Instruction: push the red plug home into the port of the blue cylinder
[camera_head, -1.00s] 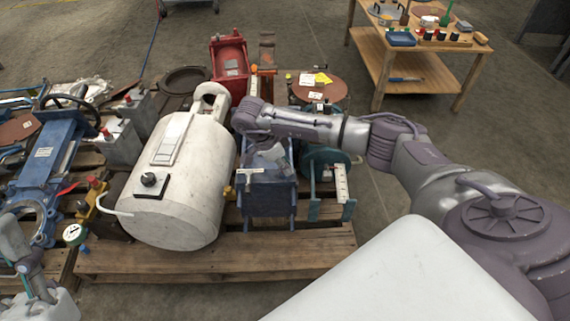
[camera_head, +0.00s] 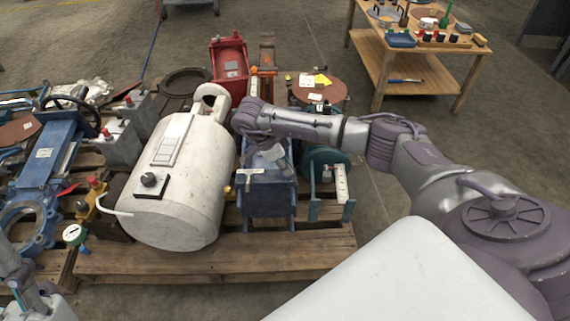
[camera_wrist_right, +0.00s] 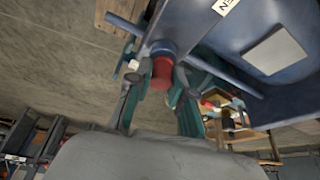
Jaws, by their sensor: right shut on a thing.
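The blue cylinder (camera_head: 268,192) stands in a blue frame on the pallet, right of the white tank. In the right wrist view its blue body (camera_wrist_right: 225,35) fills the upper right, and a short dark blue port (camera_wrist_right: 162,47) sticks out. The red plug (camera_wrist_right: 162,72) is lined up with this port and seems to meet it; how deep it sits I cannot tell. My right gripper (camera_wrist_right: 158,88) is shut on the plug, one finger on each side. In the head view the right gripper (camera_head: 268,150) is over the cylinder and the plug is hidden. My left gripper (camera_head: 20,283) shows partly at the lower left.
The white tank (camera_head: 180,190) stands close on the left. A teal machine (camera_head: 325,165) is close on the right. A red machine (camera_head: 230,65) and a brown disc (camera_head: 320,90) are behind. A wooden table (camera_head: 375,50) is at the back right. The pallet's front boards (camera_head: 215,262) are bare.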

